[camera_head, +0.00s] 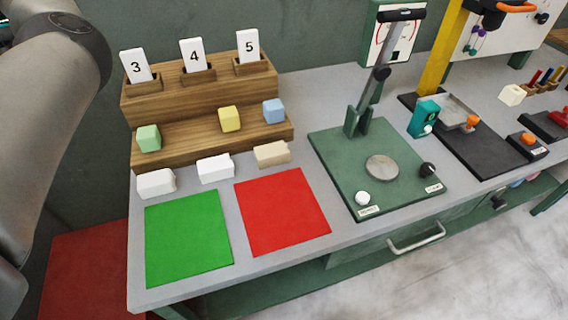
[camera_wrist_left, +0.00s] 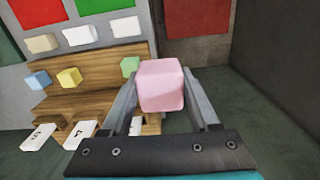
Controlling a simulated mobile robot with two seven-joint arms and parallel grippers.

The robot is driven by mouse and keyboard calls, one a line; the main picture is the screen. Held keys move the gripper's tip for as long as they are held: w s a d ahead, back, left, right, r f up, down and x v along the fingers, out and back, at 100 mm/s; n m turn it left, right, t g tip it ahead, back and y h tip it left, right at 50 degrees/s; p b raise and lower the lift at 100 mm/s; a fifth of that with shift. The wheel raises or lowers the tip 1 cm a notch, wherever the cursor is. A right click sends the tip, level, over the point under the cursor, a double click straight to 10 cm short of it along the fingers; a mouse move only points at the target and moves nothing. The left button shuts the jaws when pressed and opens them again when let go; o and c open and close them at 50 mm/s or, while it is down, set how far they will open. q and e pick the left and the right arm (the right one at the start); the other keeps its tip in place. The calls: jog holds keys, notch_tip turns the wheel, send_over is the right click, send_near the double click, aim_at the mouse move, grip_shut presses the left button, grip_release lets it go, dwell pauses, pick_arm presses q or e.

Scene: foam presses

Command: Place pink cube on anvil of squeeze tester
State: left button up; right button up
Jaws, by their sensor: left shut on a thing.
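The pink cube (camera_wrist_left: 161,86) is held between the two fingers of my left gripper (camera_wrist_left: 163,98) in the left wrist view. The gripper is shut on it, and the cube is clear of the bench. Neither the cube nor the left gripper's fingers show in the head view, where only part of my left arm is at the left edge. The squeeze tester has a green base plate (camera_head: 336,161) with a round metal anvil (camera_head: 382,168). The anvil is bare. The tester's lever (camera_head: 379,78) stands raised behind it. My right gripper is not in view.
A wooden stepped rack (camera_head: 205,143) holds green, yellow and blue cubes and cards 3, 4 and 5. White and tan blocks lie before it. Green (camera_head: 188,238) and red (camera_head: 282,212) mats are empty. White (camera_head: 362,199) and black (camera_head: 427,170) knobs flank the anvil's front.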

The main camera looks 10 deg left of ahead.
pick_arm(q)
jog(key=a, duration=0.1)
jog(key=w+a, duration=0.1)
jog(key=shift+a+f, duration=0.15)
jog(key=shift+a, duration=0.2)
jog(key=shift+n, duration=0.6)
jog(key=w+d, duration=0.1)
jog(key=w, duration=0.2)
jog(key=w+d+f, duration=0.1)
jog(key=w, duration=0.1)
jog(key=shift+d+f, duration=0.1)
jog(key=shift+d, duration=0.25)
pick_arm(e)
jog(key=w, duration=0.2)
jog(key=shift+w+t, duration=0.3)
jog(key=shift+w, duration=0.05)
pick_arm(q)
jog(key=shift+w+d, duration=0.1)
jog(key=shift+d, duration=0.15)
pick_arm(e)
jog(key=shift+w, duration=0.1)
pick_arm(q)
jog(key=w+d, duration=0.1)
jog(key=d, duration=0.1)
jog(key=w+d, duration=0.1)
jog(key=d, duration=0.1)
jog(key=shift+w+f, duration=0.35)
jog(key=shift+f, duration=0.05)
jog(key=shift+d, duration=0.25)
